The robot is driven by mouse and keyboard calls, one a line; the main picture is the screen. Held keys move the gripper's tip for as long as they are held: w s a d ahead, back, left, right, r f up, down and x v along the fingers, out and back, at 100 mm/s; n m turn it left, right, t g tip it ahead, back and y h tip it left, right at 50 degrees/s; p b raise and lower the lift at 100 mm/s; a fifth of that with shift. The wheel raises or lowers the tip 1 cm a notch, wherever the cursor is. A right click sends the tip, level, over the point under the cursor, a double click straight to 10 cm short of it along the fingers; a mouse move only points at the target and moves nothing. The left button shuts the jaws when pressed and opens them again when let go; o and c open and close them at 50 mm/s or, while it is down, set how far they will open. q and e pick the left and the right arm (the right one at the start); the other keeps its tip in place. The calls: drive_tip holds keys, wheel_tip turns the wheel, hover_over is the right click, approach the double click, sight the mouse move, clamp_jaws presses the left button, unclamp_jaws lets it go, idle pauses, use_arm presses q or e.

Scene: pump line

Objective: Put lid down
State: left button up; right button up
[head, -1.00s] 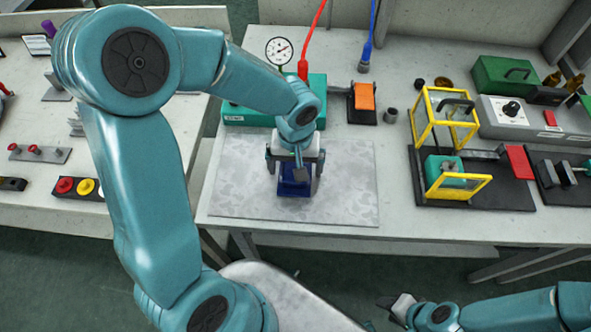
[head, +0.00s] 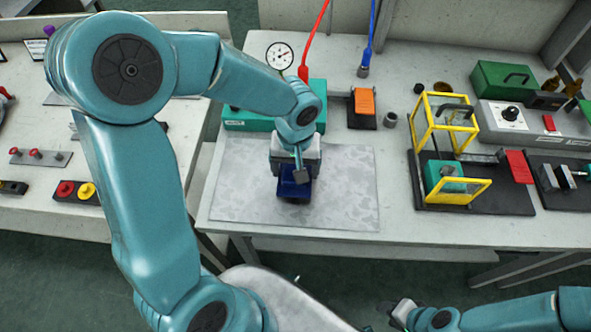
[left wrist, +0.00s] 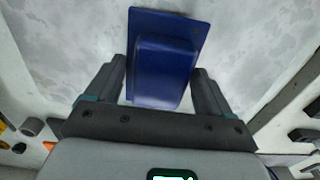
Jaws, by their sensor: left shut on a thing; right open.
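A dark blue lid (head: 294,190) is over the pale mottled mat on the middle bench. In the left wrist view the lid (left wrist: 165,62) shows as a flat blue plate with a raised block, between the two dark fingers. My left gripper (head: 297,176) is shut on the lid and points down. Its fingers are mostly hidden in the head view but show on both sides of the block in the left wrist view. I cannot tell whether the lid touches the mat. My right gripper (head: 398,310) is open and empty, low in front of the bench.
The mat (head: 345,195) is bare around the lid. A teal box (head: 245,120) and a dial gauge (head: 279,55) stand behind it. A yellow frame fixture (head: 455,185) is to the right, and an orange-topped block (head: 364,101) at the back. Red and yellow buttons (head: 75,190) are on the left bench.

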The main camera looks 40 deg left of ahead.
use_arm(q)
wheel_tip(320, 180, up, 18)
drive_tip(key=p, duration=0.2)
drive_tip(key=m, duration=0.1)
approach(296, 168)
drive_tip(key=shift+w+d+f, duration=0.2)
drive_tip(key=shift+w+d, duration=0.75)
drive_tip(key=shift+w, duration=0.05)
drive_tip(key=w+f+m, duration=0.1)
drive_tip(key=f, duration=0.1)
drive_tip(key=w+d+f+m, duration=0.1)
drive_tip(key=w+f, duration=0.1)
drive_tip(key=w+d+f+m, duration=0.1)
drive_tip(key=w+f+m, duration=0.1)
drive_tip(key=shift+d+f, duration=0.15)
drive_tip(key=shift+w+m, duration=0.35)
drive_tip(key=shift+m, duration=0.15)
drive_tip(key=shift+d+r, duration=0.1)
drive_tip(key=shift+r, duration=0.1)
